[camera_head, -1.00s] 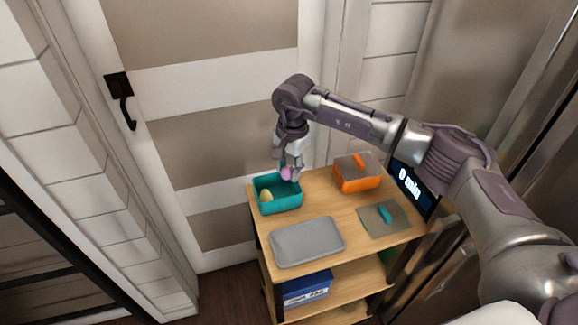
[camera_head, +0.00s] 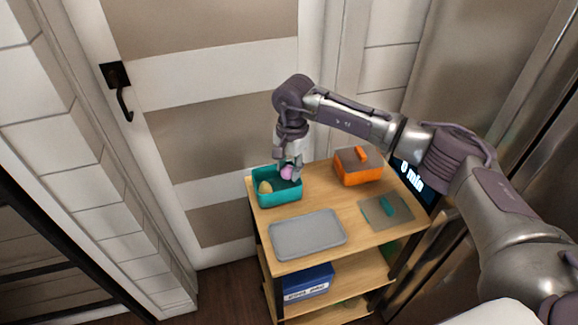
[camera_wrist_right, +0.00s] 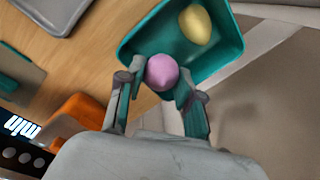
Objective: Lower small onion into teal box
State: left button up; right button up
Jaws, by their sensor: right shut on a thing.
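The small onion (camera_head: 287,173) is pinkish purple and round. My right gripper (camera_head: 288,171) is shut on it, at the right part of the open teal box (camera_head: 280,198). In the right wrist view, the onion (camera_wrist_right: 161,72) sits between the two fingertips (camera_wrist_right: 159,80), over the box's near side. The teal box (camera_wrist_right: 225,62) holds a yellow item (camera_wrist_right: 195,24), which also shows in the head view (camera_head: 265,187), apart from the onion. I cannot tell whether the onion touches the box floor. My left gripper is not in view.
The box stands at the back left of a wooden cart top (camera_head: 350,208). A grey tray (camera_head: 307,234), an orange box with a grey lid (camera_head: 358,168) and a grey board with a teal piece (camera_head: 387,211) stand nearby. A blue box (camera_head: 308,284) is on the shelf below.

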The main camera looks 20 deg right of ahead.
jog(key=o, duration=1)
jog(key=shift+f, duration=0.1)
